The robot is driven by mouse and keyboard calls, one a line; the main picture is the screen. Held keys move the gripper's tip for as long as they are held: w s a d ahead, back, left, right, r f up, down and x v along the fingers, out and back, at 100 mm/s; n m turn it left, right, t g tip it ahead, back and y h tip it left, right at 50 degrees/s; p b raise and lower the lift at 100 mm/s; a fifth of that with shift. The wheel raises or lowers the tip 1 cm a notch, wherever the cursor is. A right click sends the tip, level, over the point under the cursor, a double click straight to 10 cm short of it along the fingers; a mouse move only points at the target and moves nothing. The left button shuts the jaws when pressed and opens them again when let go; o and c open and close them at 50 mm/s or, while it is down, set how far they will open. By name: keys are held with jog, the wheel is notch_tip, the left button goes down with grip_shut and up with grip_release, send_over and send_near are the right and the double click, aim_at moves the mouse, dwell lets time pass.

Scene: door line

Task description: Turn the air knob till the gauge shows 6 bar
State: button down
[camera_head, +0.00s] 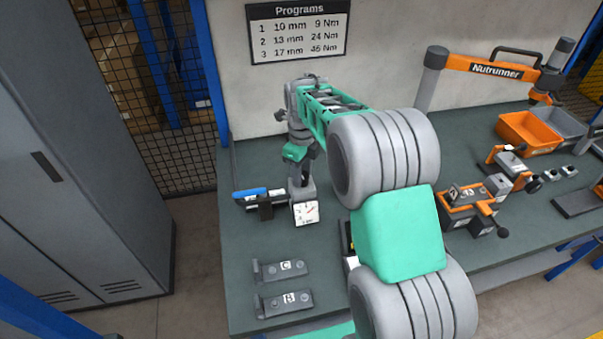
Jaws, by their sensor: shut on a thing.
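The gauge (306,213) has a white square face with a red needle and stands near the left end of the green bench. Its numbers are too small to read. My gripper (302,178) points down just behind and above the gauge, shut on the air knob. The fingers and the grey body around them hide most of the knob. My arm reaches in from the right foreground and covers the middle of the bench.
A blue-handled part (250,194) and a dark block lie left of the gauge. Brackets marked C (284,270) and B (287,302) lie in front. Orange fixtures (470,205), an orange bin (530,130) and the nutrunner (495,69) are right. A grey cabinet (70,170) stands left.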

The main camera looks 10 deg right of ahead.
jog(key=shift+r, duration=0.1)
jog(key=c, duration=0.9)
grip_release()
notch_tip(320, 180, up, 8)
jog(key=shift+f+b, duration=0.1)
jog(key=shift+b, duration=0.5)
